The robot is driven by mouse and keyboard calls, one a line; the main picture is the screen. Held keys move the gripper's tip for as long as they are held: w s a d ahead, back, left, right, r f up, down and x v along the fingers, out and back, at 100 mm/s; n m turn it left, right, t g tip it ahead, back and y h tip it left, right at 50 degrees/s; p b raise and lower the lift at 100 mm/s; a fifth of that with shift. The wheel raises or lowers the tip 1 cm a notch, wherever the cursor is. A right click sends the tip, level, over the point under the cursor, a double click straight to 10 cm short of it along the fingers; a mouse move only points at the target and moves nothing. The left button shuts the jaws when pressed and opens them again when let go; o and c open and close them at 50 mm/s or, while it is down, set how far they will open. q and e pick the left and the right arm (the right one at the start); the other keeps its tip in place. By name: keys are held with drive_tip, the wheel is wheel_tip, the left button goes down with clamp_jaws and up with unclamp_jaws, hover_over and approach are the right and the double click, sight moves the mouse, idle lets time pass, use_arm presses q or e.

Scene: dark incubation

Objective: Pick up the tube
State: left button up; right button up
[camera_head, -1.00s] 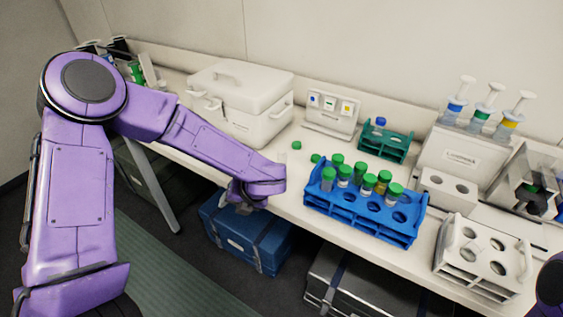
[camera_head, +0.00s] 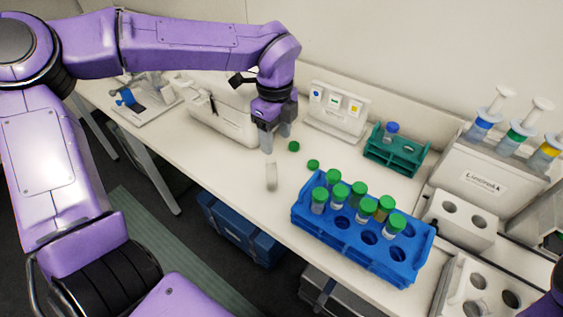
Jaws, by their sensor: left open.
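An uncapped, pale translucent tube (camera_head: 271,177) is on the white bench, left of the blue rack. I cannot tell for sure whether it stands or lies. My left gripper (camera_head: 276,140) points down just above and behind it in the picture, with its fingers apart and nothing seen between them. A blue rack (camera_head: 350,245) holds several green-capped tubes (camera_head: 358,192). Two loose green caps, one nearer the gripper (camera_head: 294,146) and one nearer the rack (camera_head: 313,165), lie on the bench. My right gripper is out of view.
A small teal rack (camera_head: 408,158) holds a blue-capped tube (camera_head: 391,132). A white case (camera_head: 222,125) is close behind my left gripper. A panel stand (camera_head: 338,112), syringe holder (camera_head: 485,175) and white racks (camera_head: 458,219) stand to the right. The bench front left of the tube is clear.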

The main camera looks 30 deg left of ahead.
sight(271, 160)
use_arm(q)
drive_tip(key=f, duration=0.2)
drive_tip(key=s+f+p, duration=0.1)
drive_tip(key=f, duration=0.1)
drive_tip(key=shift+a, duration=0.1)
drive_tip(key=shift+s+a+f, duration=0.1)
drive_tip(key=shift+f, duration=0.25)
drive_tip(key=f, duration=0.1)
drive_tip(key=f+p, duration=0.1)
drive_tip(key=f, duration=0.1)
drive_tip(key=f+p, duration=0.1)
drive_tip(key=shift+a+f, duration=0.25)
drive_tip(key=shift+a, duration=0.05)
drive_tip(key=shift+f, duration=0.4)
drive_tip(key=c, duration=1.1)
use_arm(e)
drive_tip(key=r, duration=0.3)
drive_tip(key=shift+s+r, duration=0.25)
